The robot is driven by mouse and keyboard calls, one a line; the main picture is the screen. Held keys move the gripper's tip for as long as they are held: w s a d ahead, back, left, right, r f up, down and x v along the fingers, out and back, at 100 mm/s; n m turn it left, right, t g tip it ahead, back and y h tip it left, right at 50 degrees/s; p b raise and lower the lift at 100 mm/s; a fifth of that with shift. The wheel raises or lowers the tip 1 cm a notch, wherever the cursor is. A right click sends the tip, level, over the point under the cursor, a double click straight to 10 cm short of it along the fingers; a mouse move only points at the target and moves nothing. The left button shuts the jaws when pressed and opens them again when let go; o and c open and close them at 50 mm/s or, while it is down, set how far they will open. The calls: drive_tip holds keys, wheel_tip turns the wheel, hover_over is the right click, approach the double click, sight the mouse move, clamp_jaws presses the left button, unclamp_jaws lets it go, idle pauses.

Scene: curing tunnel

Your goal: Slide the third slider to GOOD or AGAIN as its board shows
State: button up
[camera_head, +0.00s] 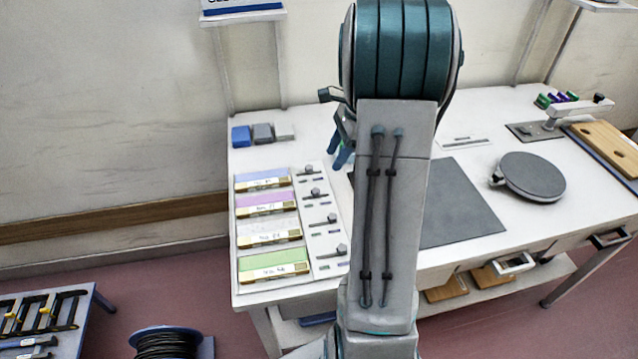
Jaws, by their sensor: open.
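Several boards with brass-coloured front strips lie in a column on the table's left. From the far end they are blue, purple, pale grey-white and green. The third board from the far end is the grey-white one (270,230); its writing is too small to read. A pale slider panel (327,208) runs along their right side, with a dark-knobbed slider beside each board. The third slider from the far end (331,219) has small green and purple marks below it. My gripper (340,152) shows only as blue fingers beyond the panel's far right, open, apart from the sliders, and partly hidden by my arm.
Blue, dark grey and light grey blocks (263,133) stand behind the boards. A dark mat (460,205) and a round grey disc (531,177) lie right of my arm. My arm covers the table's middle. A cable spool (166,343) stands on the floor at lower left.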

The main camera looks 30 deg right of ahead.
sight(316, 190)
drive_tip(key=x, duration=1)
drive_tip(key=shift+w+a+f, duration=0.1)
drive_tip(key=shift+a+f, duration=0.05)
drive_tip(key=shift+f, duration=0.25)
clamp_jaws()
